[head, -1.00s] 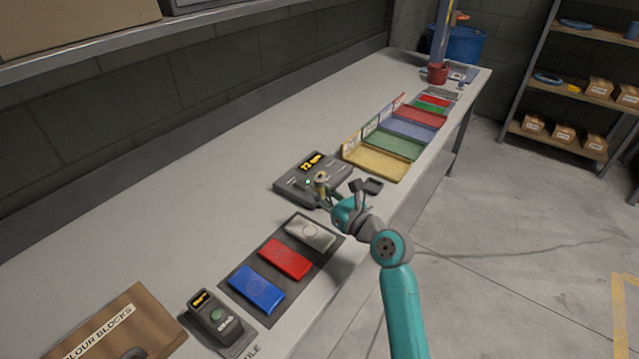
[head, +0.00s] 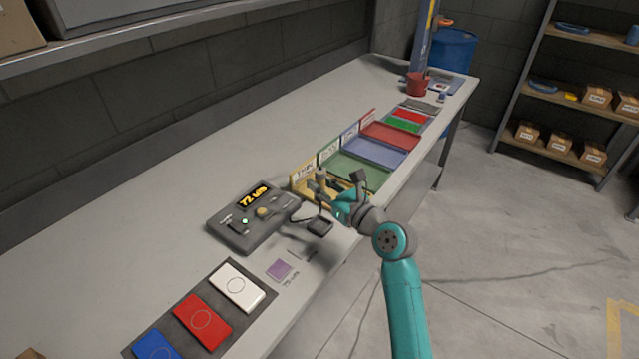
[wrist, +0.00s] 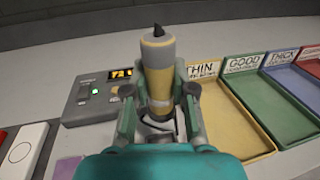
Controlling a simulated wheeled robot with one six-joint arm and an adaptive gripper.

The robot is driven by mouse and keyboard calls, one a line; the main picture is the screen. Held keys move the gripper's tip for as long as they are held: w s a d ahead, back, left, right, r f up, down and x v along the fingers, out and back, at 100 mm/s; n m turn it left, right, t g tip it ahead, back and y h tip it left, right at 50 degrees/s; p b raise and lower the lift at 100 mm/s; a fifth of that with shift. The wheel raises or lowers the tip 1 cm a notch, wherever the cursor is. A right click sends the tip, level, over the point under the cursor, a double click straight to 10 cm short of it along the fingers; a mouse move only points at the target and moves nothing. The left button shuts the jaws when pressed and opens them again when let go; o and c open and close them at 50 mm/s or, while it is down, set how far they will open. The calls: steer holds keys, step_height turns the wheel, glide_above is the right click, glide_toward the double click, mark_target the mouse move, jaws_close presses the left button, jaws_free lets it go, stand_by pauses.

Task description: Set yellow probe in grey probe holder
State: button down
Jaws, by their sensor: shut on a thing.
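My gripper (head: 325,184) is shut on the yellow probe, which stands roughly upright between the fingers in the wrist view (wrist: 158,75). The probe has a grey upper band, a yellow body and a dark tip at the top. In the head view it is small and partly hidden by the fingers, above the front of the yellow tray. A dark grey gauge (head: 250,215) with a lit yellow display and a green light lies left of my gripper. It also shows in the wrist view (wrist: 78,118). I cannot clearly make out the grey probe holder.
Yellow (wrist: 237,130), green (head: 355,170), blue (head: 375,152) and red (head: 390,134) trays run along the bench to the right. White (head: 237,286) and red (head: 202,320) panels and a small purple square (head: 279,270) lie near the front. The bench behind the gauge is clear.

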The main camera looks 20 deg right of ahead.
steer(key=shift+f, duration=5.1)
steer(key=shift+f, duration=0.55)
steer(key=c, duration=0.9)
jaws_free()
steer(key=shift+s, duration=0.1)
steer(key=v, duration=1.2)
